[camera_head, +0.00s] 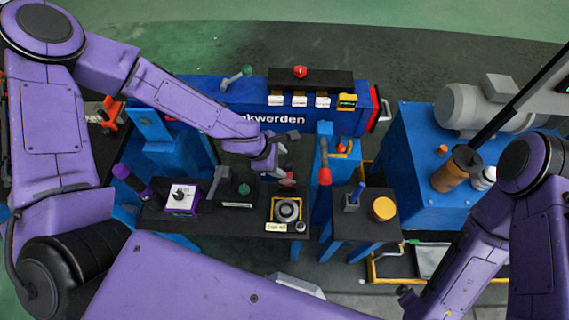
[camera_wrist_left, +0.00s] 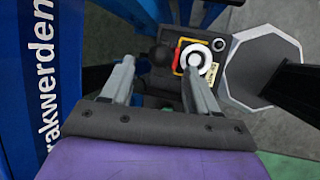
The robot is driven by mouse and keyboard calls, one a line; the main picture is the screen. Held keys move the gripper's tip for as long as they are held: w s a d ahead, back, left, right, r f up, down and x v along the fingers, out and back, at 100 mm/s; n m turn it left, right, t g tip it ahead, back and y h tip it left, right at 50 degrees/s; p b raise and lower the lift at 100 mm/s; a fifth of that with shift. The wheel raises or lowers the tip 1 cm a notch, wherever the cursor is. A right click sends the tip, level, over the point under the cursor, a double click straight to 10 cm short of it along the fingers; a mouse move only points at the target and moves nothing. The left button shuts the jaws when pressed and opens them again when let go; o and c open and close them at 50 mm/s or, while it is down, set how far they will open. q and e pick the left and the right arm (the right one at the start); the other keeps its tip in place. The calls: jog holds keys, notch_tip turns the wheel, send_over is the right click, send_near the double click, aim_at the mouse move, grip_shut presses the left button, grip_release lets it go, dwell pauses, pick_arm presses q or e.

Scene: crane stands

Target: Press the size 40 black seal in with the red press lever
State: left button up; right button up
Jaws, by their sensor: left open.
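The press lever (camera_head: 325,176) has a red grip and stands on a blue post between two dark tables. A grey ring-shaped part (camera_head: 287,210) sits in a yellow frame behind a small label whose text is hard to read. The ring also shows in the left wrist view (camera_wrist_left: 199,62), pale, with a dark centre. I cannot make out a black seal surely. My left gripper (camera_head: 285,160) is open and empty, above the back of the left table and left of the lever. In the left wrist view its fingers (camera_wrist_left: 160,64) stand apart. My right gripper is not clearly visible.
A yellow round part (camera_head: 383,209) and a blue holder (camera_head: 354,197) are on the right table. A blue cabinet (camera_head: 215,95) spans the back. A grey motor (camera_head: 480,108) sits right.

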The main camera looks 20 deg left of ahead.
aim_at(285, 166)
pick_arm(q)
jog(key=x, duration=0.3)
jog(key=shift+d+f, duration=0.15)
jog(key=shift+f, duration=0.05)
grip_shut()
jog(key=shift+b, duration=0.4)
